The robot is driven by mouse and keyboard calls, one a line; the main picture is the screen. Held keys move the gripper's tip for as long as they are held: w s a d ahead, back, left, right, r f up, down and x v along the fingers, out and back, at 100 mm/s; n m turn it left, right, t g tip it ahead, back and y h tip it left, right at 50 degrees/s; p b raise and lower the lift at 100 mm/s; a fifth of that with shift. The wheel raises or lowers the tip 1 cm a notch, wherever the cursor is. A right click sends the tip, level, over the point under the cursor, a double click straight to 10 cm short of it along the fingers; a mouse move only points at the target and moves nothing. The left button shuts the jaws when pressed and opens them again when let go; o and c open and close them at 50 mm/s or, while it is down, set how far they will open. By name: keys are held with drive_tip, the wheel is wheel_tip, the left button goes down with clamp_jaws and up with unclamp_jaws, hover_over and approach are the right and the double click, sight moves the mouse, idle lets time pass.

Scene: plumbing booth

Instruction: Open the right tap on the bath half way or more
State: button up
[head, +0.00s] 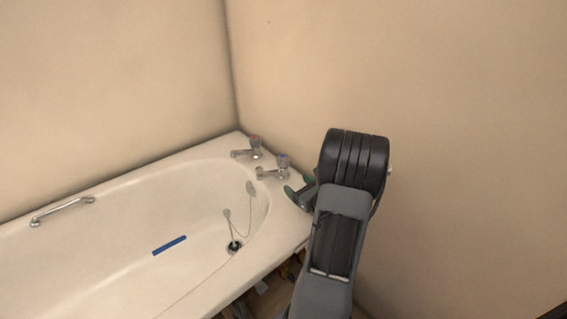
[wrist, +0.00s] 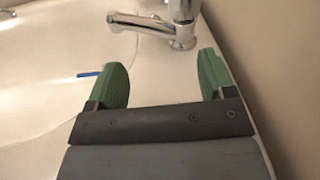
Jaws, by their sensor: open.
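The right tap (head: 275,168) is chrome and stands on the end rim of the white bath (head: 290,225), near the wall. It also shows in the wrist view (wrist: 165,28), where its spout points left and the top of its handle is cut off by the frame edge. My gripper (head: 298,189) is beside the tap, to its right in the head view. In the wrist view the two green fingers (wrist: 163,72) are apart with nothing between them, and the tap is just beyond their tips. The right finger is partly hidden by my arm in the head view.
The left tap (head: 248,148) stands close behind the right one. A blue strip (head: 169,245) and a plug on a chain (head: 234,246) lie in the bath. A grab handle (head: 62,211) is on the far rim. Walls stand close behind and to the right.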

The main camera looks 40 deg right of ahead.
sight(286, 160)
drive_tip(key=shift+d+r+m+h, duration=0.75)
drive_tip(key=shift+d+m+h, duration=0.15)
drive_tip(key=shift+d+h, duration=0.1)
drive_tip(key=shift+w+d+r+t, duration=0.15)
drive_tip(key=shift+w+d+t, duration=0.05)
drive_tip(key=shift+t, duration=0.1)
drive_tip(key=shift+m, duration=0.3)
drive_tip(key=w+b, duration=0.1)
drive_tip(key=w, duration=0.3)
drive_tip(key=w+d+b, duration=0.1)
drive_tip(key=w, duration=0.3)
drive_tip(key=w+d+b, duration=0.1)
drive_tip(key=w, duration=0.4)
drive_tip(key=shift+d, duration=0.25)
drive_tip(key=shift+c, duration=0.4)
